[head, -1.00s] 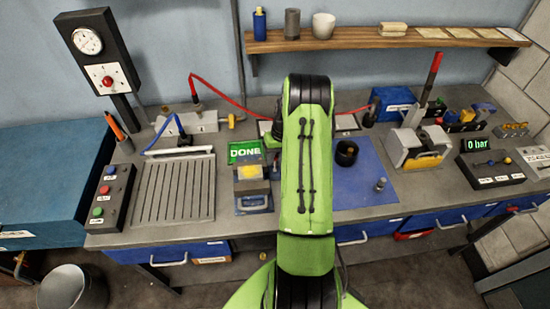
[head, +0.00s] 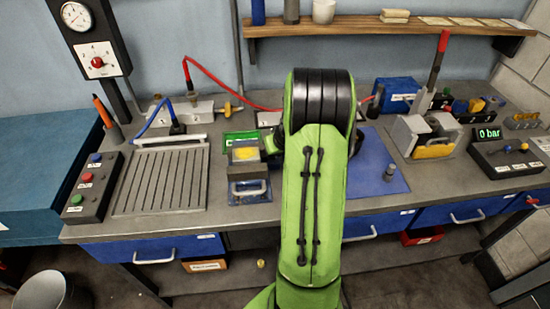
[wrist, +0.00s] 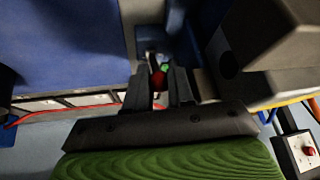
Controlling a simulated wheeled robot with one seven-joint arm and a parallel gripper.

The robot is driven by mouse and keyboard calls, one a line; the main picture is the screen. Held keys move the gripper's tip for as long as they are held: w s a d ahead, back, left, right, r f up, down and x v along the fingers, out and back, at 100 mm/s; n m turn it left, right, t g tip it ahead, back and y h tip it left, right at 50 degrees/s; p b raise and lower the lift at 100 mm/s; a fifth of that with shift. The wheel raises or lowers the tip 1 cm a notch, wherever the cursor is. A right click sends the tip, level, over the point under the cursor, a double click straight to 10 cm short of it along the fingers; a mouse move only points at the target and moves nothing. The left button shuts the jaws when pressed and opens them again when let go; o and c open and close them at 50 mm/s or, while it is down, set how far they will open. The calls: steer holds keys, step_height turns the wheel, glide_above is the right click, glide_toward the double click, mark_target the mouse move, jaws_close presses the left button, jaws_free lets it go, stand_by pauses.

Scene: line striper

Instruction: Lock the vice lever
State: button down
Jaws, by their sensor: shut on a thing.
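My gripper is hidden behind my arm there. In the wrist view my gripper (wrist: 160,92) is shut on a small red thing (wrist: 158,79), which looks like the knob of the vice lever. The rest of the lever is mostly hidden. A dark grey block (wrist: 275,45), seemingly the vice body, is close to the right of the fingers.
A slotted tray (head: 165,180) and a button box (head: 92,185) lie left. A grey unit (head: 428,138) with an upright red-handled lever (head: 437,65) stands right. A shelf (head: 380,27) runs behind.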

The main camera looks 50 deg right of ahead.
stand_by(0.3)
steer(key=c, duration=1.3)
jaws_free()
